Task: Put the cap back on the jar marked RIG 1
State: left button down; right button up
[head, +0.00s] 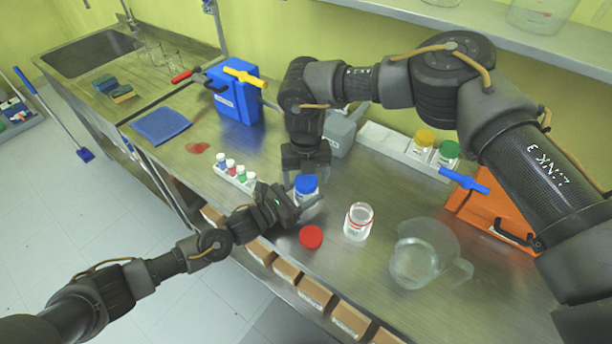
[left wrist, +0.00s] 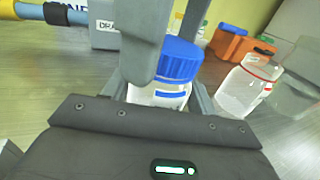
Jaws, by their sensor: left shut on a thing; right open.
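A jar with a blue cap (head: 306,184) stands on the steel bench. My left gripper (head: 298,206) is shut on this jar's body; the left wrist view shows the glass jar (left wrist: 158,97) between its fingers, under the cap (left wrist: 180,60). My right gripper (head: 306,172) points down from above, open, its fingers around or beside the blue cap; I cannot tell whether they touch it. An open clear jar with a red ring (head: 358,222) stands to the right. A loose red cap (head: 311,237) lies near the front edge. The jar labels are too small to read.
A clear pitcher (head: 422,254) and an orange case (head: 492,219) stand to the right. A rack of small vials (head: 236,175) is left of the grippers. Behind are a white tray with yellow- and green-capped jars (head: 384,138) and a blue container (head: 235,92).

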jog(key=shift+r, duration=0.1)
notch_tip(320, 180, up, 12)
dwell(0.5)
pick_arm(q)
jog(key=shift+c, duration=1.9)
grip_release()
jog(key=shift+s+a+f, duration=0.15)
jog(key=shift+s+a, duration=0.15)
jog(key=shift+a, duration=0.1)
jog(key=b+v, duration=0.3)
jog(key=v, duration=0.5)
jog(key=shift+s+a, duration=0.15)
jog(key=shift+a, duration=0.15)
pick_arm(e)
notch_tip(320, 180, down, 4)
jog(key=shift+r, duration=0.25)
pick_arm(q)
jog(key=shift+s+a, duration=0.4)
jog(key=shift+a, duration=0.05)
pick_arm(e)
jog(key=shift+f, duration=0.1)
